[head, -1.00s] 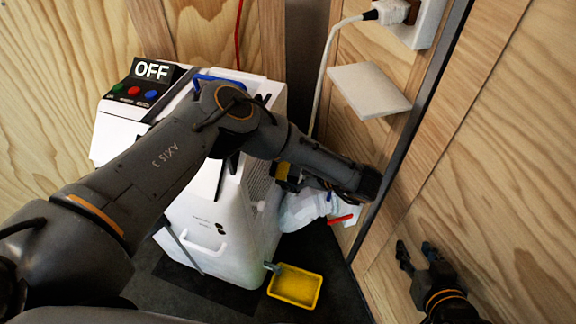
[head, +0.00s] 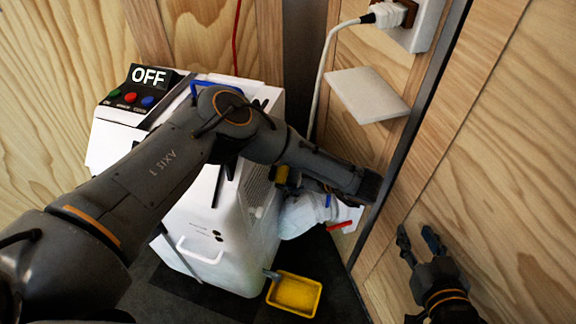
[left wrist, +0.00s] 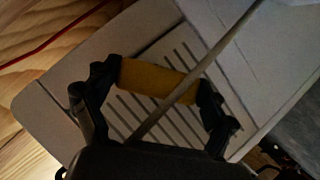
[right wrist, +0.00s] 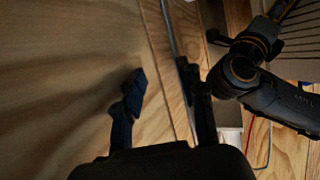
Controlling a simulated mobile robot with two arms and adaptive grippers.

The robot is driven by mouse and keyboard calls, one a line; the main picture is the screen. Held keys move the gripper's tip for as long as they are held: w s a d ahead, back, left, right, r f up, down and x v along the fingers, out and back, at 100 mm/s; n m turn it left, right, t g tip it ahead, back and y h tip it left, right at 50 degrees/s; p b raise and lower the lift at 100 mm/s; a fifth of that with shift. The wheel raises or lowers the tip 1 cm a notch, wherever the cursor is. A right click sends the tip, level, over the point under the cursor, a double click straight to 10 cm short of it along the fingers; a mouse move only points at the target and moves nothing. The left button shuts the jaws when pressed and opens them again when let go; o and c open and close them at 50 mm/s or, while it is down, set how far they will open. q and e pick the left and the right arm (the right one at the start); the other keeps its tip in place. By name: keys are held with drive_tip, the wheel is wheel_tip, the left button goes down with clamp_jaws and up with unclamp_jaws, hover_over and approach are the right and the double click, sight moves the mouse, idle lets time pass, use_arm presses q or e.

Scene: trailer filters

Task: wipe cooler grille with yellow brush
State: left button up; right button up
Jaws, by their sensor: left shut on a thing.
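The white cooler (head: 205,235) stands in the corner, its display reading OFF. Its slotted grille (head: 257,190) is on the side facing right, partly hidden by my left arm. The grille slots (left wrist: 183,58) fill the middle of the left wrist view. My left gripper (left wrist: 160,85) is shut on the yellow brush (left wrist: 150,77), which lies across the slots between both fingers. Whether it touches the grille I cannot tell. The brush (head: 281,174) shows as a small yellow patch in the head view. My right gripper (head: 418,236) is open and empty beside the right wooden wall.
A yellow tray (head: 294,293) lies on the dark floor by the cooler. A white shelf (head: 368,94) and a socket box with a plugged white cable (head: 322,75) are on the wall. A whitish bag-like thing (head: 303,214) and red handle (head: 340,225) sit right of the cooler.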

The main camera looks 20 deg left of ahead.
sight(281, 177)
use_arm(q)
drive_tip(key=shift+s+p, duration=0.4)
drive_tip(key=shift+s, duration=0.15)
drive_tip(key=shift+s+p, duration=0.45)
drive_tip(key=shift+s, duration=0.15)
drive_tip(key=shift+s+a+p, duration=0.1)
drive_tip(key=shift+s+p, duration=0.2)
drive_tip(key=shift+s, duration=0.2)
drive_tip(key=shift+s+a+p, duration=0.1)
drive_tip(key=shift+s+p, duration=0.5)
drive_tip(key=shift+s, duration=0.25)
drive_tip(key=shift+s+r, duration=0.1)
drive_tip(key=shift+s, duration=0.1)
drive_tip(key=shift+s+a+p, duration=0.2)
drive_tip(key=shift+s+p, duration=0.9)
drive_tip(key=shift+s, duration=0.65)
drive_tip(key=shift+s+p, duration=0.4)
drive_tip(key=shift+s, duration=0.35)
use_arm(e)
drive_tip(key=s+d+f+g+h, duration=0.1)
drive_tip(key=s+d+f+g, duration=0.1)
drive_tip(key=s+f+g, duration=0.3)
drive_tip(key=s+d+f+g+h, duration=0.1)
drive_tip(key=s+d+f+g, duration=0.2)
drive_tip(key=s+f+g, duration=0.2)
drive_tip(key=s, duration=0.3)
drive_tip(key=shift+s+f+m+h, duration=0.3)
